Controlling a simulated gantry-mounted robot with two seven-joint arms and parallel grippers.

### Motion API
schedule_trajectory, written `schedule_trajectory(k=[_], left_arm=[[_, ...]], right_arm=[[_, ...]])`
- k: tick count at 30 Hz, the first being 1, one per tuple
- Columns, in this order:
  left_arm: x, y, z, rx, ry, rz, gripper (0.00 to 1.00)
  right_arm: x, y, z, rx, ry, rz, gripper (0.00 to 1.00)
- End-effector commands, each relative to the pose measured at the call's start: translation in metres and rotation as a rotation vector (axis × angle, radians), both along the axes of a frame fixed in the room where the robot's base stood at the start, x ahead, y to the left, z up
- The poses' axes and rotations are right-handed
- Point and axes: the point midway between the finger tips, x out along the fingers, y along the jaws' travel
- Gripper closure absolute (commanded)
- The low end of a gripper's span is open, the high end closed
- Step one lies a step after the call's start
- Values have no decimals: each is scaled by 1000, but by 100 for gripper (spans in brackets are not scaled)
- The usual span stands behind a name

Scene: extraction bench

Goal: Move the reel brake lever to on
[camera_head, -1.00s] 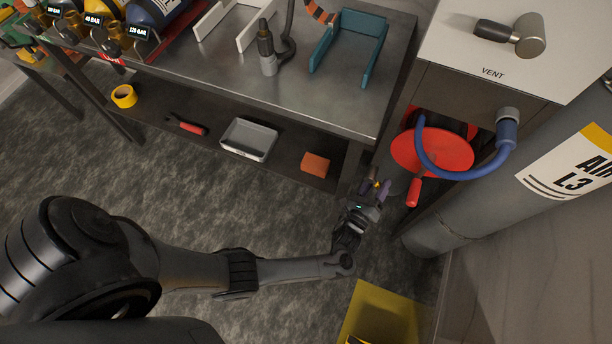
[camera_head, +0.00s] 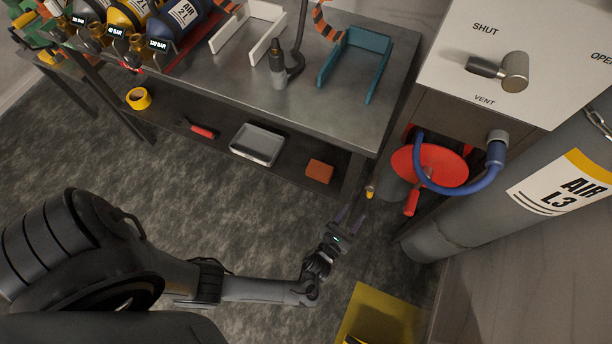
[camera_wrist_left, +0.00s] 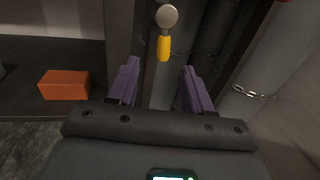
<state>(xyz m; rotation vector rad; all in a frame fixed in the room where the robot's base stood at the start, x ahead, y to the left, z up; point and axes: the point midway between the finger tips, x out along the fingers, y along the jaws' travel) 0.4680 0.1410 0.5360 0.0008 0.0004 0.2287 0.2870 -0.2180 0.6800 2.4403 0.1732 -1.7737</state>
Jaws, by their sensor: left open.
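The hose reel (camera_head: 446,168) is a red disc with a blue hose and a red handle (camera_head: 411,201), under the white valve panel. A small lever with a yellow grip (camera_head: 370,191), apparently the brake lever, stands left of the reel. In the left wrist view, the lever's yellow grip (camera_wrist_left: 164,48) hangs below a round grey end, ahead of my fingers. My left gripper (camera_head: 352,216) is open and empty, below and left of the lever, apart from it. In the left wrist view the lever lies beyond the gap between my two purple fingers (camera_wrist_left: 160,72). My right gripper is not seen.
A grey cylinder marked AIR L3 (camera_head: 470,212) stands right of the reel. The bench's lower shelf (camera_head: 225,118) holds an orange block (camera_head: 319,171) and a grey tray (camera_head: 257,144). A yellow container (camera_head: 382,318) stands on the floor below. A chain (camera_wrist_left: 250,93) crosses the right side.

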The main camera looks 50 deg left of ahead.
Motion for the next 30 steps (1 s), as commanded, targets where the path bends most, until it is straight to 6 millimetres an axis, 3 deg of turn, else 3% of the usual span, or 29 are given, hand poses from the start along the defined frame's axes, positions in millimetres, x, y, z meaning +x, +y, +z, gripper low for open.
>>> schedule_trajectory(k=[3, 10, 17, 30], left_arm=[[-22, 13, 13, -119, 51, 40, 50], [-45, 37, 30, -477, 144, 139, 50], [-55, 50, 55, -884, 201, 248, 50], [-71, 61, 127, -1568, 269, 496, 50]], right_arm=[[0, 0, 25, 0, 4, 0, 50], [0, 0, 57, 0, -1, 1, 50], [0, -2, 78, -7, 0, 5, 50], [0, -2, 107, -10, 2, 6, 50]])
